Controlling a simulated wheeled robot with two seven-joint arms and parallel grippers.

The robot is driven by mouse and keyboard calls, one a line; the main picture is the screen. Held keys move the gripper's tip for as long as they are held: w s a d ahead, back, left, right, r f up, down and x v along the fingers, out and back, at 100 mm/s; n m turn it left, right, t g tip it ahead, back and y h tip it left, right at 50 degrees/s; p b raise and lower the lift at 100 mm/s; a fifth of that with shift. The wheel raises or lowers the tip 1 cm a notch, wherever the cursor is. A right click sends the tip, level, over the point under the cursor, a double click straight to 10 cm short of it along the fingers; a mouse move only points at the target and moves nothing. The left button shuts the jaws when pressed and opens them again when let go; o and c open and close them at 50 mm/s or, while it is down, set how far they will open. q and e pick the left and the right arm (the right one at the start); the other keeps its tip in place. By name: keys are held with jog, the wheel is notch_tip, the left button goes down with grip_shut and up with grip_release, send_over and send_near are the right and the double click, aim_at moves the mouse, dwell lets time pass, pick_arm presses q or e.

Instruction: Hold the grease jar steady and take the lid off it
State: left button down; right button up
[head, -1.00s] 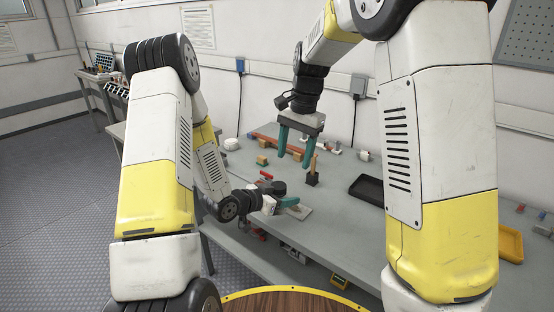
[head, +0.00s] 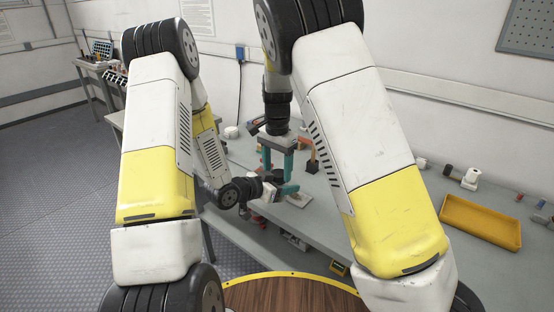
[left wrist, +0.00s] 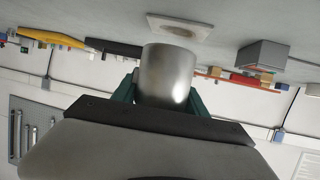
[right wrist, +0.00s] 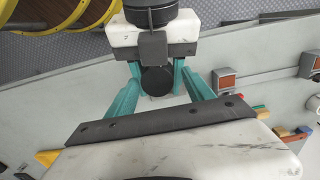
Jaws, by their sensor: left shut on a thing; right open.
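The grease jar (left wrist: 168,75) is a plain metallic cylinder held between the teal fingers of my left gripper (left wrist: 165,92), clear of the table. Its round black lid (right wrist: 156,81) faces my right wrist camera. My right gripper (right wrist: 158,76) is open and points down from above, with one teal finger on each side of the lid. I see gaps between those fingers and the lid, so they do not appear to touch it. In the head view, my right gripper (head: 277,165) is directly over my left gripper (head: 284,188), and the jar is mostly hidden.
A pale square plate with a round recess (left wrist: 180,27) lies on the table close to the jar. A grey block (left wrist: 262,54) and small coloured parts lie around it. A yellow tray (head: 480,220) is at the right. My right arm hides the table's middle.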

jog(key=shift+f, duration=0.25)
grip_shut()
jog(key=n, duration=0.3)
jog(key=shift+a+r, duration=0.15)
jog(key=shift+o, duration=0.5)
grip_release()
